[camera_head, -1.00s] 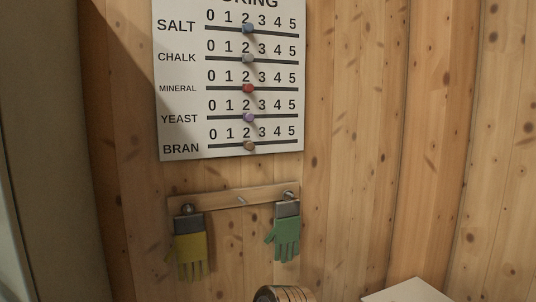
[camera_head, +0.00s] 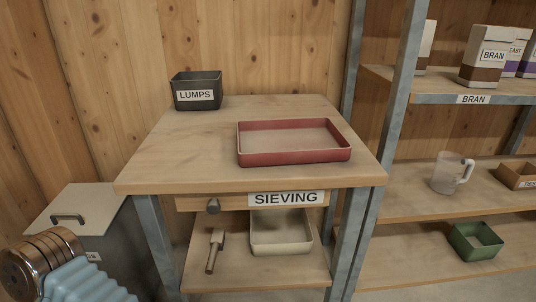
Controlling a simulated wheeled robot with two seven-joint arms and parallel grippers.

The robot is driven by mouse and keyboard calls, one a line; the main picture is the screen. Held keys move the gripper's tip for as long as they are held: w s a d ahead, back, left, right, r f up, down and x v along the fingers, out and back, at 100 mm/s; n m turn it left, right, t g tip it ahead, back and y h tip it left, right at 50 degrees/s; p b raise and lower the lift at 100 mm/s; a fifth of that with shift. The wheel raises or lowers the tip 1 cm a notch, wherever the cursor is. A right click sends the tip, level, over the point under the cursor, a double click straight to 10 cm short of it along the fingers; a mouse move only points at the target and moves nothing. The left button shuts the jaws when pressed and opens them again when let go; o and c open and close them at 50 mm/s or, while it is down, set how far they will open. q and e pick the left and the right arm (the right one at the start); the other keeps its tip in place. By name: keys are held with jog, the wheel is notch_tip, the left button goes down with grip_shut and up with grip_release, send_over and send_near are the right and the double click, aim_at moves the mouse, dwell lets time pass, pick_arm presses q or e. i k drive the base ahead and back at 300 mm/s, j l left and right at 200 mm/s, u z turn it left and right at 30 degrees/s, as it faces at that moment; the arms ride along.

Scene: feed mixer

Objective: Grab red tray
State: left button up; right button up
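The red tray (camera_head: 295,158) sits flat on the right part of the wooden sieving table (camera_head: 185,150). It is shallow and rectangular, and its visible inside looks empty. No gripper touches it. Part of an arm of mine shows at the lower left, but neither gripper's fingers are in view.
A black LUMPS box (camera_head: 196,92) stands at the table's back left. The lower shelf holds a cream tray (camera_head: 281,238) and a scoop-like tool (camera_head: 215,250). A lidded bin (camera_head: 75,208) stands left. Metal-framed shelving at right holds a jug (camera_head: 448,174) and green tray (camera_head: 474,241).

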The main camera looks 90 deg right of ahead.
aim_at(299, 141)
jog(key=k+z, duration=0.1)
jog(key=z, duration=0.25)
jog(key=k+j+z, duration=0.1)
jog(key=z, duration=0.25)
jog(key=k+z, duration=0.1)
jog(key=z, duration=0.25)
jog(key=i+z, duration=0.1)
jog(key=z, duration=0.35)
jog(key=j+z, duration=0.1)
jog(key=z, duration=0.35)
jog(key=i+j+z, duration=0.1)
jog(key=z, duration=0.3)
jog(key=i+j+z, duration=0.1)
jog(key=z, duration=0.35)
jog(key=j+z, duration=0.15)
jog(key=z, duration=0.3)
